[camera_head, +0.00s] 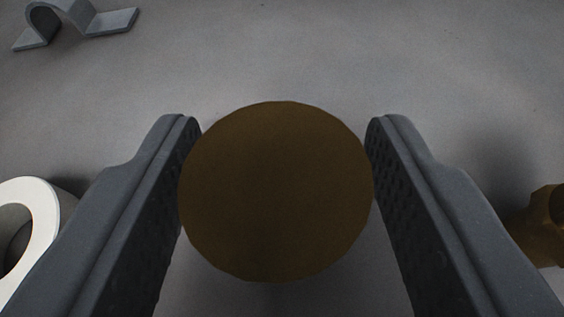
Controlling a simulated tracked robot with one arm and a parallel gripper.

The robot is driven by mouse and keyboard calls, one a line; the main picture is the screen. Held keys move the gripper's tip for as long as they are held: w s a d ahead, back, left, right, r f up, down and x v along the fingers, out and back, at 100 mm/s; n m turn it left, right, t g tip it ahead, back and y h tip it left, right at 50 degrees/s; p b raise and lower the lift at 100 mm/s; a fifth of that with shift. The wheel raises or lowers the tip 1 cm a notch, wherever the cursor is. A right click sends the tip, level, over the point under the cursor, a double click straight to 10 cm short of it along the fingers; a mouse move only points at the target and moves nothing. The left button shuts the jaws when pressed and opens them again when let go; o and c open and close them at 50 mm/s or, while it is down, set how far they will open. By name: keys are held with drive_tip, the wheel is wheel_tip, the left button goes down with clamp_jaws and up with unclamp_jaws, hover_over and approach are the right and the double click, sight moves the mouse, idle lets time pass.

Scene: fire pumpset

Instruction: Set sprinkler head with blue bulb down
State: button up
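A dark brown round disc (276,190) fills the middle of the view between the two fingers of my gripper (277,185). Its left and right edges meet the inner finger faces, so my gripper appears shut on it. I take it for the end face of the sprinkler head, seen straight on. No blue bulb shows; the rest of the piece is hidden behind the disc. I cannot tell how far the piece is above the grey surface (270,60).
A grey metal pipe clamp (110,22) lies at the top left. A white ring or tube (35,215) is at the left edge beside the left finger. A brownish brass-like part (543,235) is cut off at the right edge. The surface beyond the fingertips is clear.

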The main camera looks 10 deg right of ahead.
drive_tip(key=shift+r, duration=0.15)
drive_tip(key=shift+s+a+r, duration=0.15)
drive_tip(key=shift+s+r, duration=0.05)
drive_tip(key=shift+s, duration=0.15)
drive_tip(key=b+v, duration=0.2)
drive_tip(key=v, duration=0.9)
drive_tip(key=s+a+r+n+t+y, duration=0.1)
drive_tip(key=s+a+r+y, duration=0.1)
drive_tip(key=r, duration=0.7)
drive_tip(key=s+a+r+n+y, duration=0.1)
drive_tip(key=s+a+r, duration=0.1)
drive_tip(key=r, duration=0.7)
drive_tip(key=s+d+r+n, duration=0.1)
drive_tip(key=s+d+r, duration=0.2)
drive_tip(key=s+r, duration=0.3)
drive_tip(key=s+d+r+n+t, duration=0.1)
drive_tip(key=s+d+r, duration=0.2)
drive_tip(key=r, duration=0.9)
drive_tip(key=s, duration=0.3)
drive_tip(key=shift+r+y, duration=0.3)
drive_tip(key=shift+y, duration=0.1)
